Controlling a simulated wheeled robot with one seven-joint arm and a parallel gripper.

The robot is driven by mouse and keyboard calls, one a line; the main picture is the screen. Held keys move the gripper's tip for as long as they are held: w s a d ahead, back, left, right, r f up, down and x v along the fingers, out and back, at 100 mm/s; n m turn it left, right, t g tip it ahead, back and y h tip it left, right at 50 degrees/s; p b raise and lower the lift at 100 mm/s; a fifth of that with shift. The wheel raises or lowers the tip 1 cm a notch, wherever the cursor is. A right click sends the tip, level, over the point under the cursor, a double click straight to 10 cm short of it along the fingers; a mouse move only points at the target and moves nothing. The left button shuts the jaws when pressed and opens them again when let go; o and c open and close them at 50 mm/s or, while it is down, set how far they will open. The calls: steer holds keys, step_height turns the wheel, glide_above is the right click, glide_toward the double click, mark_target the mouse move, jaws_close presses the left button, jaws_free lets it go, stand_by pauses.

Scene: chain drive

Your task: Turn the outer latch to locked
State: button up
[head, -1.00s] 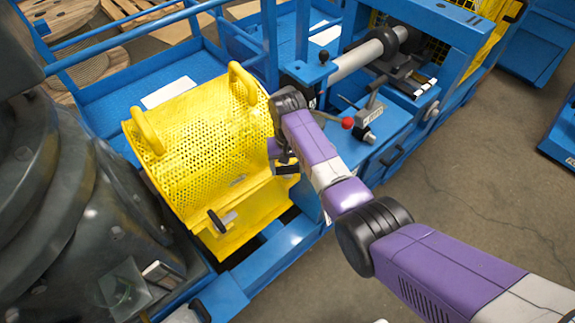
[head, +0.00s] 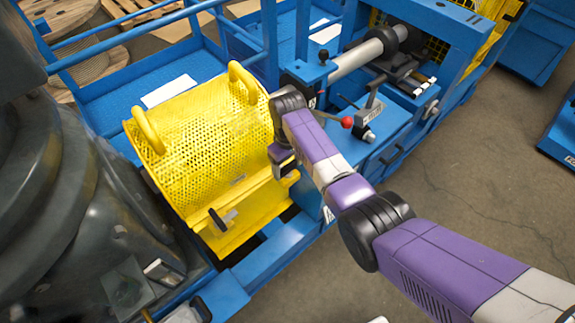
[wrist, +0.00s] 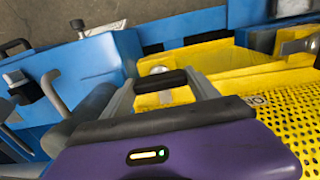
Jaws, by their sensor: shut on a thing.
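The yellow perforated guard (head: 205,130) stands closed on the blue machine. My gripper (wrist: 163,82) is at the guard's right end, low on its front face, and is shut on a black latch handle (wrist: 172,77). The handle lies crosswise between the grey fingers in the wrist view, with a round silver pivot (wrist: 160,70) just beyond it. In the head view my gripper (head: 284,166) hides most of this latch, so its exact angle is unclear. A second latch (head: 222,219), with a black grip and silver plate, is at the guard's left; it also shows in the wrist view (wrist: 299,46).
A red-knobbed lever (head: 347,122) and a blue control block (head: 385,130) stand just right of my wrist. A blue rail (head: 270,250) runs below the guard. A large dark rounded machine part (head: 85,200) fills the left. Open floor (head: 450,170) lies to the right.

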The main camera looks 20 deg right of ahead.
mark_target(287, 167)
steer(key=shift+w, duration=0.1)
stand_by(0.3)
steer(key=o, duration=1.1)
steer(key=shift+r, duration=0.15)
step_height(287, 167, up, 8)
steer(key=shift+f, duration=0.2)
